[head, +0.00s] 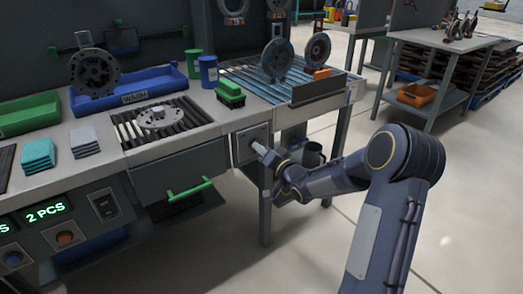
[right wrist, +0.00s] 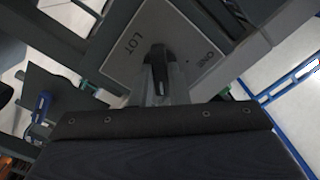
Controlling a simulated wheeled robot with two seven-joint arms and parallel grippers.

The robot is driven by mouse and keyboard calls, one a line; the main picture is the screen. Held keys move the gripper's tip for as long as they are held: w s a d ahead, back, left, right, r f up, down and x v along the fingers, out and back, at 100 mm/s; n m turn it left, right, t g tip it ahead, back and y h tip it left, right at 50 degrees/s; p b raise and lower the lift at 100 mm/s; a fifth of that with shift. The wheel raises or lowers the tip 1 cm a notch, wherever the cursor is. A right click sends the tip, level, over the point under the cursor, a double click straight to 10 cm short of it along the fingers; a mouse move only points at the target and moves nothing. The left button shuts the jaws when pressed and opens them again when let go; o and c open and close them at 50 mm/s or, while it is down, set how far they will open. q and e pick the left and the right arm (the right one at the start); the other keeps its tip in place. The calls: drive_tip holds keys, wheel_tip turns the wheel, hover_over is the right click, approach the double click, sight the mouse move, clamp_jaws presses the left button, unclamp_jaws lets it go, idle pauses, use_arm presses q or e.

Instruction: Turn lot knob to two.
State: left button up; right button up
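The lot knob (right wrist: 158,55) is a dark bar on a light grey plate (right wrist: 128,50) lettered LOT, with a second word to the right that looks like ONE. In the head view the plate (head: 242,139) is on the bench front, below the green block. My right gripper (head: 257,149) reaches it from the right. In the right wrist view the fingers (right wrist: 163,88) are close together around the knob, with its dark body between them. Much of the knob is hidden by them. My left gripper is not in view.
A drawer with a green handle (head: 190,190) is left of the plate. A grey container (head: 313,155) is behind my right forearm. The bench holds a blue bin (head: 150,88), a green block (head: 230,93) and a roller conveyor (head: 250,82). Open floor lies to the right.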

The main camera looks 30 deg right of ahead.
drive_tip(key=o, duration=0.4)
drive_tip(key=shift+o, duration=0.2)
drive_tip(key=s+p, duration=0.1)
drive_tip(key=s, duration=0.6)
drive_tip(key=shift+s+d, duration=0.3)
drive_tip(key=shift+s, duration=0.1)
